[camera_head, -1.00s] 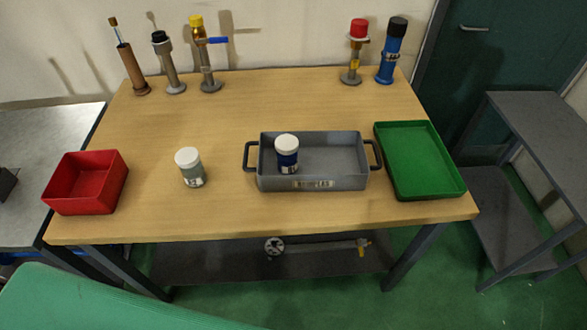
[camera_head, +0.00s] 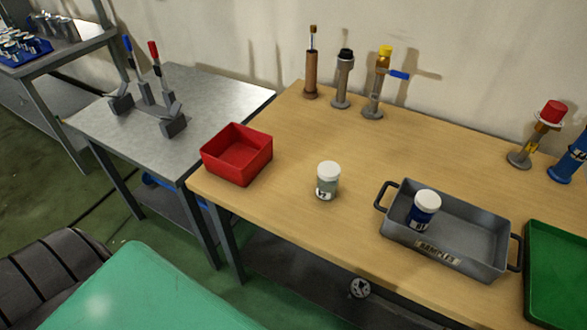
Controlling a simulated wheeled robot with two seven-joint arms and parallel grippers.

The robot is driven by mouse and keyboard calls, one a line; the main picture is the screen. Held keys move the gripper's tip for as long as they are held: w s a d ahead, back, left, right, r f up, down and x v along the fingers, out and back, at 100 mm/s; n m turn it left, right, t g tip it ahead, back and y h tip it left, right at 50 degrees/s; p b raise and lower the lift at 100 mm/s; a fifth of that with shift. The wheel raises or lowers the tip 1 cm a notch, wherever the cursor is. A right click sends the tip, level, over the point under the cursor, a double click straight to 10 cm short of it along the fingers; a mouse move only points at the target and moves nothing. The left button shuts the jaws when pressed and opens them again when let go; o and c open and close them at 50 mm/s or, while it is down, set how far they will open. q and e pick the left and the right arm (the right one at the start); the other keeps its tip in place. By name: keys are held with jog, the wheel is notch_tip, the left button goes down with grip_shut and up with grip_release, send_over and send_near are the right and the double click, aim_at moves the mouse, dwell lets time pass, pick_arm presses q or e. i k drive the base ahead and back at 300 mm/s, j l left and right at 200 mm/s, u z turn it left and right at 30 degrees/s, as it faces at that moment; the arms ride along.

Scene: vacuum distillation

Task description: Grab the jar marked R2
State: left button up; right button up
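A grey-green jar (camera_head: 327,183) with a white lid stands upright on the wooden table, between the red bin and the grey tray. Its label is too small to read surely. A dark blue jar (camera_head: 423,210) with a white lid stands upright inside the left part of the grey tray (camera_head: 470,231); its label is also unclear. At the far upper left, a blue tray (camera_head: 42,55) holds several small blue and white jars on a shelf stand, with marks too small to read. I cannot tell which jar is R2. Neither gripper is in view.
A red bin (camera_head: 237,154) sits at the wooden table's (camera_head: 290,225) left end; a green tray (camera_head: 560,280) lies right. Pipe fittings (camera_head: 343,80) stand along the back. A metal side table (camera_head: 215,95) holds grey blocks with red and blue handles. Green floor is open at left.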

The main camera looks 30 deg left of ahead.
aim_at(325, 191)
jog(key=u, duration=0.65)
jog(key=l, duration=1.25)
jog(key=i+u, duration=0.05)
jog(key=i, duration=0.05)
